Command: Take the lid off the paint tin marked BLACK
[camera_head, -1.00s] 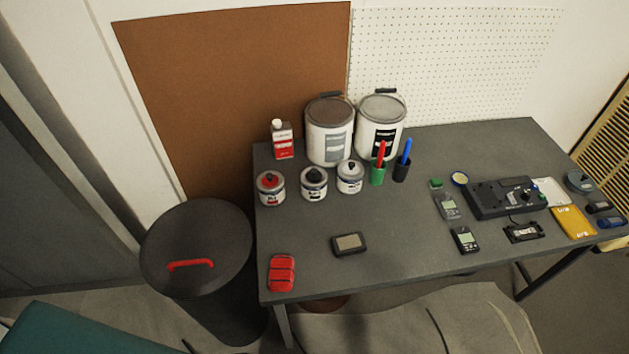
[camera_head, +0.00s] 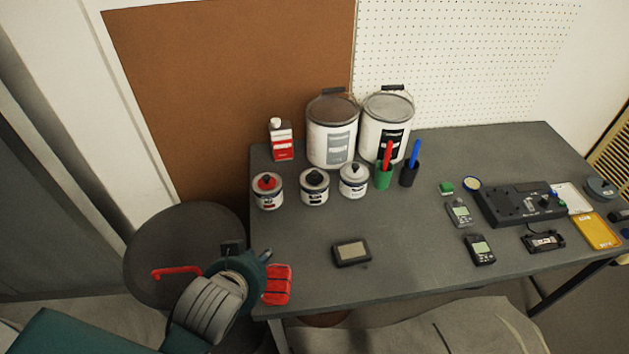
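Three small paint tins stand in a row on the grey table. The middle tin (camera_head: 314,190) has a black lid (camera_head: 315,177) with a dark knob, seated on top; its label is too small to read. The left tin (camera_head: 268,194) has a red lid, and the right tin (camera_head: 353,184) a pale lid with a dark knob. My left gripper (camera_head: 248,256) is at the table's front left corner, beside the red block, well apart from the tins. Its fingers are not clear enough to judge. My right gripper is not in view.
A red-and-white bottle (camera_head: 281,141) and two large pails (camera_head: 332,130) stand behind the tins. Pen cups (camera_head: 384,177) are to their right. A lidded bin (camera_head: 165,240) stands left. Electronics fill the right side.

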